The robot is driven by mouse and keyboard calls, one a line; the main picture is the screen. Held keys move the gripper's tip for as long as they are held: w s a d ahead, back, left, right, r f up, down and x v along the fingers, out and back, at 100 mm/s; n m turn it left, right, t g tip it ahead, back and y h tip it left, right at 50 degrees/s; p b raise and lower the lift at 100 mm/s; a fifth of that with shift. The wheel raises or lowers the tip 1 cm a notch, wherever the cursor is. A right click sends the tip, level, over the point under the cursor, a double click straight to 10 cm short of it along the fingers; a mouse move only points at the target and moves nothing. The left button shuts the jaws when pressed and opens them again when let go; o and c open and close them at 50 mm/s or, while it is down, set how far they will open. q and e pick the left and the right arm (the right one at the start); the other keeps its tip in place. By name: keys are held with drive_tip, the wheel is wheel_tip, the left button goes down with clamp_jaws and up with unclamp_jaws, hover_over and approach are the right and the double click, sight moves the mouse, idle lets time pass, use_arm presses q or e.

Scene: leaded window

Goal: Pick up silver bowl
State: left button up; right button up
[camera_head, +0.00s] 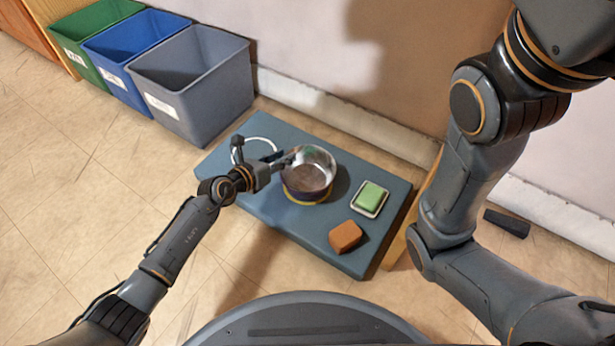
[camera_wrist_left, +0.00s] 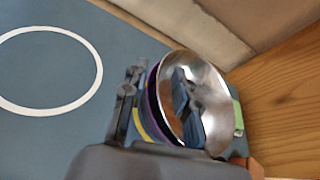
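The silver bowl (camera_head: 316,160) stands on the blue-grey low table (camera_head: 225,175), right of a white ring marking (camera_head: 245,139). Purple and yellow bands show below its rim; I cannot tell whether they belong to it or to other bowls under it. My left gripper (camera_head: 264,153) is open at the bowl's left side. One finger is over the white ring and the other reaches to the bowl's left rim; contact is unclear. In the left wrist view the bowl (camera_wrist_left: 212,95) shows beside the fingers, with dark grey shapes inside it, perhaps reflections. My right gripper is out of view.
A green sponge (camera_head: 370,195) in a small dish and an orange-brown block (camera_head: 345,236) lie on the table right of the bowl. Green (camera_head: 88,35), blue (camera_head: 130,55) and grey (camera_head: 190,85) bins stand at the upper left. A wall runs behind the table.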

use_arm(q)
clamp_jaws()
drive_tip(key=shift+r, duration=0.1)
